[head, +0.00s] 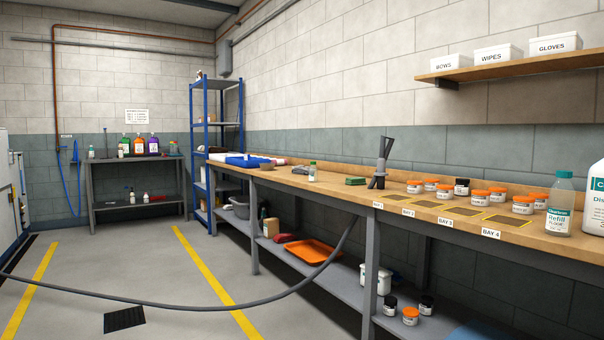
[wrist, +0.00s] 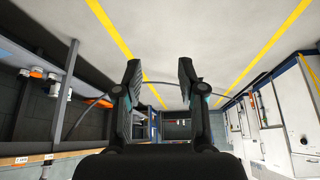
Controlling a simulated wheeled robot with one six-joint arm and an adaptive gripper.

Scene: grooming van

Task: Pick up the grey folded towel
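I cannot make out my gripper in the head view.
A dark upright stand (head: 381,163), a green sponge-like block (head: 355,181), orange-lidded jars (head: 414,187) and a refill bottle (head: 559,205) stand on the bench. An orange tray (head: 307,251) lies below. A grey hose (head: 200,305) hangs across the front. The floor (head: 140,250) is mostly clear.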

